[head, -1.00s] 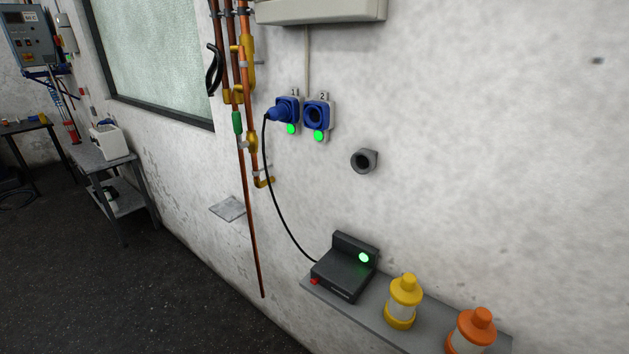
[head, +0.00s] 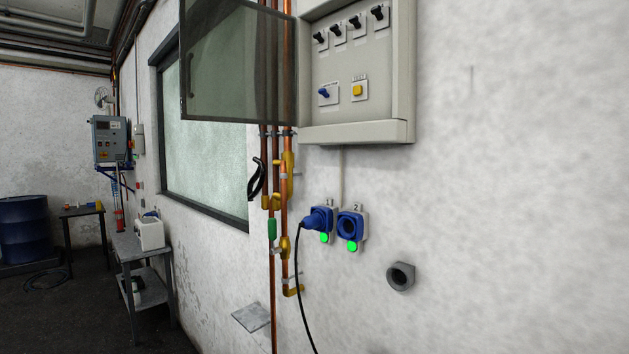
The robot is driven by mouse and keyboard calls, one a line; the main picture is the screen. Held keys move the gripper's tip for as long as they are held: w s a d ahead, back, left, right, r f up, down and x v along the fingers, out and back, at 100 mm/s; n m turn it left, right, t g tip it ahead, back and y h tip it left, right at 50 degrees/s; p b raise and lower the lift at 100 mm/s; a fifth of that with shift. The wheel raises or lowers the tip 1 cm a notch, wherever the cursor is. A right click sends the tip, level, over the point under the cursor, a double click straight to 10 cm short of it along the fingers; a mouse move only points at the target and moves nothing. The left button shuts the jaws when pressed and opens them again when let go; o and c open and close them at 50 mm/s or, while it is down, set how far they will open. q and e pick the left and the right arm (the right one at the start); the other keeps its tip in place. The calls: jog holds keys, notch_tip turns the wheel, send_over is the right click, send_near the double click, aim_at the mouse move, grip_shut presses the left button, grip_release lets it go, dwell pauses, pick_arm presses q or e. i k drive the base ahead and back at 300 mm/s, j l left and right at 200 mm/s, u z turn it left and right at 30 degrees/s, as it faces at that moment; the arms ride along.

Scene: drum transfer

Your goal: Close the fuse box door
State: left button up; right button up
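The fuse box (head: 405,80) is a pale grey box on the wall at the top of the head view. Its front is uncovered and shows a row of black switches, a blue switch and a yellow button. Its dark, see-through door (head: 232,70) stands open, swung out to the left in front of the copper pipes and part of the window. A small handle shows near the door's left edge. The top of the box and of the door is cut off by the frame. Neither of my grippers is in view.
Below the box are two blue sockets, the left (head: 318,220) with a plug and black cable, the right (head: 351,226) empty; both have green lights. Copper pipes (head: 284,200) run down beside them. A grey wall fitting (head: 401,276) sits lower right. The right wall is bare.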

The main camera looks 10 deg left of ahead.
aim_at(238, 58)
jog(key=i+j+z, duration=0.2)
jog(key=j+z, duration=0.15)
jog(key=j, duration=0.35)
jog(key=i+j+z, duration=0.15)
jog(key=j+z, duration=0.2)
jog(key=j, duration=0.45)
jog(key=j+z, duration=0.3)
jog(key=j, duration=0.45)
jog(key=j+z, duration=0.35)
jog(key=j, duration=0.45)
jog(key=k+j+z, duration=0.2)
jog(key=j+z, duration=0.15)
jog(key=j, duration=0.75)
jog(key=k+j, duration=0.1)
jog(key=j, duration=0.25)
